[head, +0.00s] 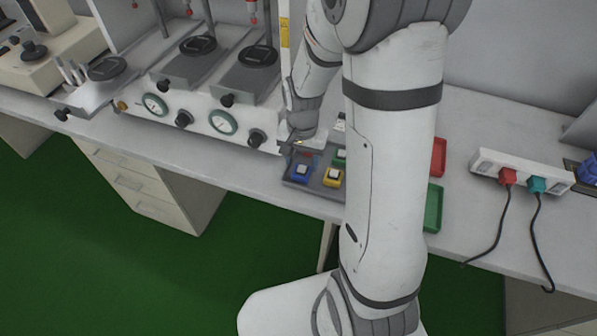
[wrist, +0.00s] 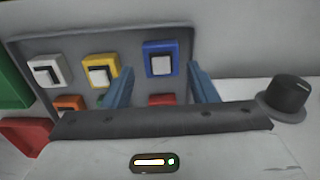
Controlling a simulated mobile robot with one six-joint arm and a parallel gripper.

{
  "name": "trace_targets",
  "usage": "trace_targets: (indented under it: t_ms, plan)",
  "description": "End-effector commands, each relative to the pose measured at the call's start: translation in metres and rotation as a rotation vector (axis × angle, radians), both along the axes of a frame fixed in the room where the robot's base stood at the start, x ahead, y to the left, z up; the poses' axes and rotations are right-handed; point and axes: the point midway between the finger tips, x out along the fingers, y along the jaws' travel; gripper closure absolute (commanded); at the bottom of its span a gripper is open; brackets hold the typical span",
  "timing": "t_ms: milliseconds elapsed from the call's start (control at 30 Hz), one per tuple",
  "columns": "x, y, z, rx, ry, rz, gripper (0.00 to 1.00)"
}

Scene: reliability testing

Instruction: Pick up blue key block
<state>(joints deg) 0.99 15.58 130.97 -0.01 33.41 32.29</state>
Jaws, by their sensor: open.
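The blue key block (head: 302,171) is a blue square with a white centre, at the front left of a grey tray (head: 318,187) on the bench. In the wrist view the blue key block (wrist: 161,59) lies flat in the tray, beyond and between my two fingers. My gripper (wrist: 160,85) is open and empty. In the head view my gripper (head: 295,146) is just behind the block, near the tray's back left. Its fingertips are partly hidden there.
The tray also holds a yellow block (head: 333,177), a green block (head: 339,155), and white, orange and red blocks in the wrist view. Red (head: 438,157) and green (head: 433,208) bins stand right. A gauged machine (head: 200,115) stands close left. A power strip (head: 522,174) lies farther right.

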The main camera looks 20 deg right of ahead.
Motion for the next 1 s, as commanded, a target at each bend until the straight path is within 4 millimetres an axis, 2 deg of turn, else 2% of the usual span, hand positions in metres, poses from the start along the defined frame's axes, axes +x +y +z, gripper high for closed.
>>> trace_targets:
  t_ms: [233,367,567,1000]
  plan:
    - [0.003,0.000,-0.036,0.000,0.004,0.000,0.47]
    - [0.003,0.000,-0.043,0.000,0.001,0.000,0.47]
    - [0.003,0.000,-0.043,0.000,0.000,0.000,0.47]
    - [0.003,0.000,-0.042,0.000,0.000,-0.001,0.83]
